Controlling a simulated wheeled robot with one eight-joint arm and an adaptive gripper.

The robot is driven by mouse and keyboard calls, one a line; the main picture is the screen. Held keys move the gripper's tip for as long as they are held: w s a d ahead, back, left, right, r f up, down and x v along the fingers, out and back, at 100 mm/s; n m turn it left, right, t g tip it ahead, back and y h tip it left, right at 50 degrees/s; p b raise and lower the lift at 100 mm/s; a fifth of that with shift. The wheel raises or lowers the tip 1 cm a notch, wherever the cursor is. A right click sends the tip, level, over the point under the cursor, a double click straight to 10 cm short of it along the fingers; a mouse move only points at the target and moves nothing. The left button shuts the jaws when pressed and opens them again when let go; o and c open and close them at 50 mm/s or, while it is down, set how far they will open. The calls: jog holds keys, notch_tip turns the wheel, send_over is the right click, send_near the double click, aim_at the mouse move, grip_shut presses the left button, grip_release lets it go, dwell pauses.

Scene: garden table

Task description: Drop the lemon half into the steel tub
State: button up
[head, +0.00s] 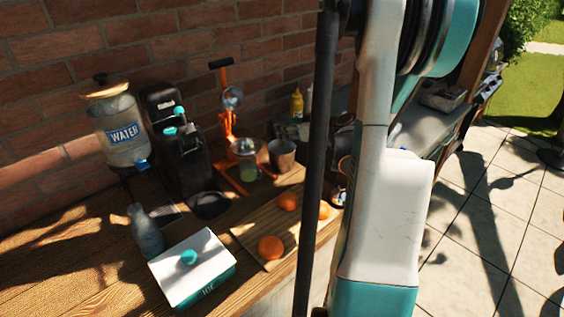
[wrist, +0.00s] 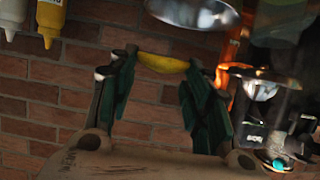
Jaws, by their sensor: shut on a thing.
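The lemon half (wrist: 162,63) shows yellow in the wrist view, between the fingertips of my gripper (wrist: 160,75), which is shut on it. The steel tub is a grey metal pot (head: 281,155) right of the orange juicer in the head view. In the wrist view, which is upside down, its shiny side (wrist: 195,12) shows at the top edge, apart from the lemon half. In the head view my arm covers the right of the table, and I cannot make out the gripper or lemon half there.
The orange juicer (head: 229,130) stands left of the tub, with a glass (head: 249,172) at its base. A black coffee machine (head: 178,140) and water jar (head: 122,130) stand further left. Oranges (head: 271,247) lie on a board (head: 250,232). A yellow bottle (head: 297,102) stands behind. A brick wall backs the table.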

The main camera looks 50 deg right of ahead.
jog(key=o, duration=1.2)
jog(key=v, duration=1.2)
jog(key=shift+a, duration=0.1)
